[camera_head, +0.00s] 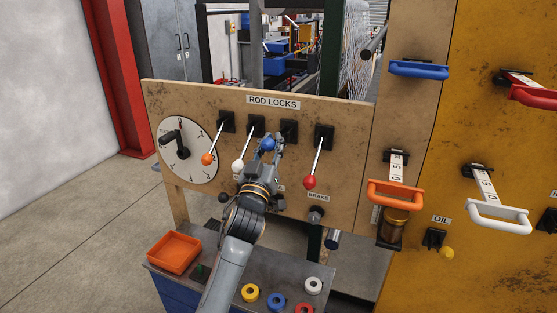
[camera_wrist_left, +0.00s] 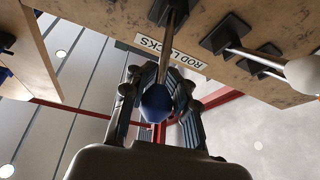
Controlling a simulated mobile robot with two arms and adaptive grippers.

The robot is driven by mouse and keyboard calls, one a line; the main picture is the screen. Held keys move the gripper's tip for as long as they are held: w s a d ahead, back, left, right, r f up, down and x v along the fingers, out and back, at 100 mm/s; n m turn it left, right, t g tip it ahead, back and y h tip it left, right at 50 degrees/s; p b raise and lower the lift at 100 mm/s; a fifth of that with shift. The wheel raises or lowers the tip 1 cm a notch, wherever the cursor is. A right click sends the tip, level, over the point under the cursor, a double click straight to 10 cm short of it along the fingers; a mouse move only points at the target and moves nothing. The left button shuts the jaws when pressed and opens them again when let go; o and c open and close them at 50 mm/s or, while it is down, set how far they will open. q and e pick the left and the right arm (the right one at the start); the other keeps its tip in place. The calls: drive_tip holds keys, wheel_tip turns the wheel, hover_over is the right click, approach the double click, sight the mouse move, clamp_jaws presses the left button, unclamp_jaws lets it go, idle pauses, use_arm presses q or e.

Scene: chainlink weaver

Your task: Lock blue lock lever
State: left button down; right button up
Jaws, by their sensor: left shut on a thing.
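The blue lock lever's ball knob (camera_head: 267,144) shows in the head view in front of the wooden panel, below the ROD LOCKS label. My left gripper (camera_head: 268,151) is shut on this knob, and its fingers hide most of the rod. In the left wrist view the blue knob (camera_wrist_left: 156,104) sits between my two fingers (camera_wrist_left: 157,88). Its metal rod (camera_wrist_left: 166,50) runs up to a black mount on the panel. In the head view the black mount (camera_head: 289,129) is up and to the right of the knob. My right gripper is not in view.
An orange-knobbed lever (camera_head: 208,159) and a white-knobbed lever (camera_head: 238,164) are left of my gripper; a red-knobbed lever (camera_head: 310,182) is to the right. A dial (camera_head: 198,140) is at the panel's left. A bench below holds an orange tray (camera_head: 173,252) and several rings.

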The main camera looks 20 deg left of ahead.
use_arm(q)
wheel_tip(320, 180, down, 6)
drive_tip(key=b, duration=0.4)
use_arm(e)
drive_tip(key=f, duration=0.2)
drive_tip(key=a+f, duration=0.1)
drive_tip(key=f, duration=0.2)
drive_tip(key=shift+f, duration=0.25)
use_arm(q)
drive_tip(key=shift+w, duration=0.1)
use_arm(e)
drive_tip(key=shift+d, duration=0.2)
use_arm(q)
drive_tip(key=shift+r, duration=0.2)
